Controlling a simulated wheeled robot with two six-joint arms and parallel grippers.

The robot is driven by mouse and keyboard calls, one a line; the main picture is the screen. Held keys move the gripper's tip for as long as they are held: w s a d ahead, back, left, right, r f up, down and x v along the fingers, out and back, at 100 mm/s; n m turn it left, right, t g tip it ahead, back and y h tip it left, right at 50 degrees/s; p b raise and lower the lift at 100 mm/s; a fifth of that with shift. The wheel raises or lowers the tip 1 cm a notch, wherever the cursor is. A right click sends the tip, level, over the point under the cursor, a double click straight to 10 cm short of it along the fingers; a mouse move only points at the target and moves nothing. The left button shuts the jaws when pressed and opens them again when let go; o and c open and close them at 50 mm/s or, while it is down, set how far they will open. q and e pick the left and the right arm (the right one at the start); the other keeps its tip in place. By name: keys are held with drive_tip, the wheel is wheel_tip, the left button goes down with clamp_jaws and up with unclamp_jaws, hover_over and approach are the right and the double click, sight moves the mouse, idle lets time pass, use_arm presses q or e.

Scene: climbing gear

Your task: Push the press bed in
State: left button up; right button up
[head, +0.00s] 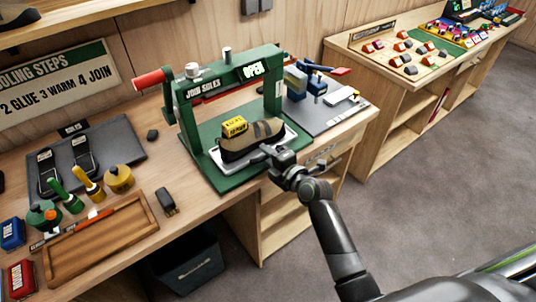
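The green press (232,76), marked "JOIN SOLES" and "OPEN", stands on the bench on a green base (229,184). Its light grey press bed (236,168) lies low in the frame and sticks out toward the front. A dark climbing shoe (259,137) with a yellow label block (235,126) rests on the bed. My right gripper (270,153) is at the bed's front right edge, close to or touching it. It hides part of that edge, and whether its fingers are open or shut is unclear. My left gripper is not in view.
A red-handled lever (152,79) sticks out left of the press. A wooden tray (102,240), glue pots and a soles mat (115,141) are at left. A small blue press (316,84) on a grey mat stands right. A second bench (377,85) is behind.

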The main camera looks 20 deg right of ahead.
drive_tip(key=shift+c, duration=0.5)
clamp_jaws()
drive_tip(key=shift+w, duration=0.1)
